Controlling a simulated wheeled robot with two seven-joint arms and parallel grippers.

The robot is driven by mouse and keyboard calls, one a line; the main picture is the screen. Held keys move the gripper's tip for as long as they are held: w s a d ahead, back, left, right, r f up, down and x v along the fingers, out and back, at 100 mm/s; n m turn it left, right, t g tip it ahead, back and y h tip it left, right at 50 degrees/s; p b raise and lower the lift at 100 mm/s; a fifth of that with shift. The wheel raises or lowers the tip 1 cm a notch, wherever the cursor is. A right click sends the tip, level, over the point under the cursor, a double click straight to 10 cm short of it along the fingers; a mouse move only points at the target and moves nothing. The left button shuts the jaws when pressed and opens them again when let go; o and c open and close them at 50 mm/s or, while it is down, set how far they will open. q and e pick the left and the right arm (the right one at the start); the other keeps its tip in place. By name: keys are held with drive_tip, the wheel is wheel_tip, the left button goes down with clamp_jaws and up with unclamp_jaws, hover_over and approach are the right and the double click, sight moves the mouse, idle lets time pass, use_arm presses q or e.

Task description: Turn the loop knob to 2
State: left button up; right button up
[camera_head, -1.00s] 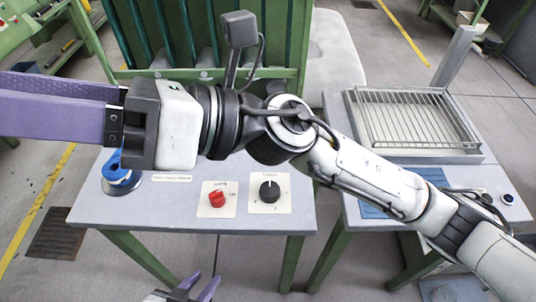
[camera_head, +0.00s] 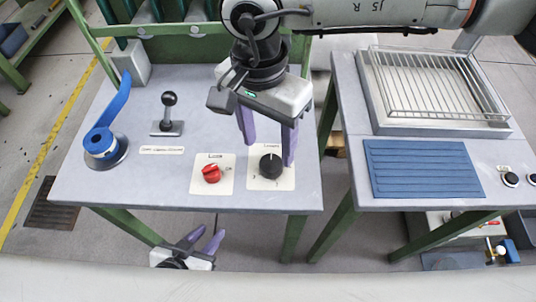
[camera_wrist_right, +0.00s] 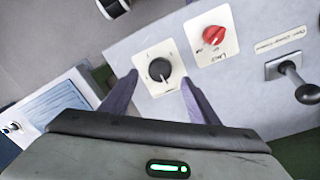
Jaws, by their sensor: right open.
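A round black knob (camera_head: 271,166) sits on a square white plate with marks around it, near the table's front right. Its white pointer line points to the far side; the label is too small to read surely. My right gripper (camera_head: 268,149) is open, pointing down above the knob, one finger towards each side. In the right wrist view, the black knob (camera_wrist_right: 160,69) lies between the open fingertips (camera_wrist_right: 158,80), with no clear contact. A red knob (camera_head: 211,173) is on a similar plate to the left. My left gripper (camera_head: 207,237) is open and empty below the table's front edge.
On the same grey table (camera_head: 80,180) stand a black-ball lever (camera_head: 169,112) and a blue round device (camera_head: 101,142). To the right, across a gap, another table holds a wire rack (camera_head: 425,85) and a blue ribbed mat (camera_head: 422,169).

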sight(270, 163)
wheel_tip(270, 163, down, 6)
drive_tip(key=shift+s+d+r, duration=0.1)
drive_tip(key=shift+s+r, duration=0.05)
drive_tip(key=shift+r, duration=0.05)
drive_tip(key=c, duration=1)
drive_tip(key=shift+c, duration=0.2)
